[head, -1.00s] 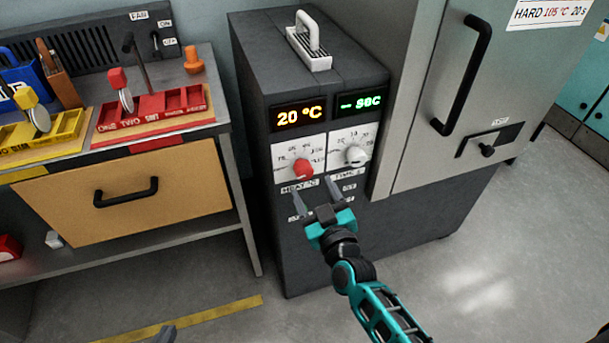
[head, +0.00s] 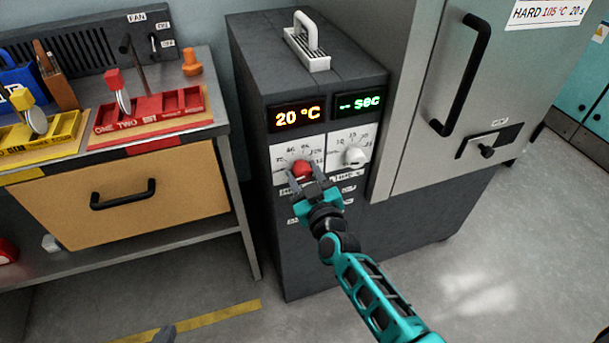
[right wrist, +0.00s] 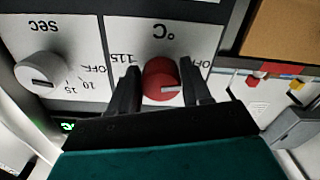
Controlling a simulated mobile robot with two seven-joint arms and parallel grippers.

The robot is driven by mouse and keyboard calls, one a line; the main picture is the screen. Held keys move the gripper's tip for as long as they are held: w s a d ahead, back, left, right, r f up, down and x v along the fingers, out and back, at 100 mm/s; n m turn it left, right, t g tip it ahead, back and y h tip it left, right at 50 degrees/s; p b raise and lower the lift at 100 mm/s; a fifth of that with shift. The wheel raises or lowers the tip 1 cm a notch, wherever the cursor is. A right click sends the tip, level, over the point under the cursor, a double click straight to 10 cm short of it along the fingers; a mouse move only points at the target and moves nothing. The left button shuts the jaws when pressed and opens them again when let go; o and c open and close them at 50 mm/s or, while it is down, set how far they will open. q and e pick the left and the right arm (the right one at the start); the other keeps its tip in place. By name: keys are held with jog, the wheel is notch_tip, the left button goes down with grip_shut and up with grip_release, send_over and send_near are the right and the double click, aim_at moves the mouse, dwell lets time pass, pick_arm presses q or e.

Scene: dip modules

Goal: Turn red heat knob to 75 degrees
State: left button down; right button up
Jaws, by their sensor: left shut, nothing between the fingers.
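The red heat knob (head: 302,168) sits on a white dial plate at the front of the dark cabinet, under a display (head: 297,116) reading 20 °C. My right gripper (head: 303,176) is at the knob, one finger on each side. In the right wrist view the red knob (right wrist: 161,80) lies between the open fingers (right wrist: 161,85), close to both; I cannot tell whether they touch it. Its pale pointer mark shows on the face, in an upside-down view. My left gripper (head: 165,334) shows only as a grey tip at the bottom edge, shut and empty.
A white timer knob (head: 355,157) is just right of the red one, under a green "-- sec" display (head: 357,102). A large grey door with a black handle (head: 463,75) stands at right. A workbench with trays and a drawer (head: 125,200) is at left.

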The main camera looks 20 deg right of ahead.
jog(key=c, duration=0.6)
jog(key=shift+m, duration=0.3)
jog(key=m, duration=0.3)
jog(key=shift+a+f, duration=0.1)
jog(key=shift+m, duration=2)
jog(key=shift+s+a, duration=0.1)
jog(key=o, duration=0.8)
jog(key=shift+o, duration=1.2)
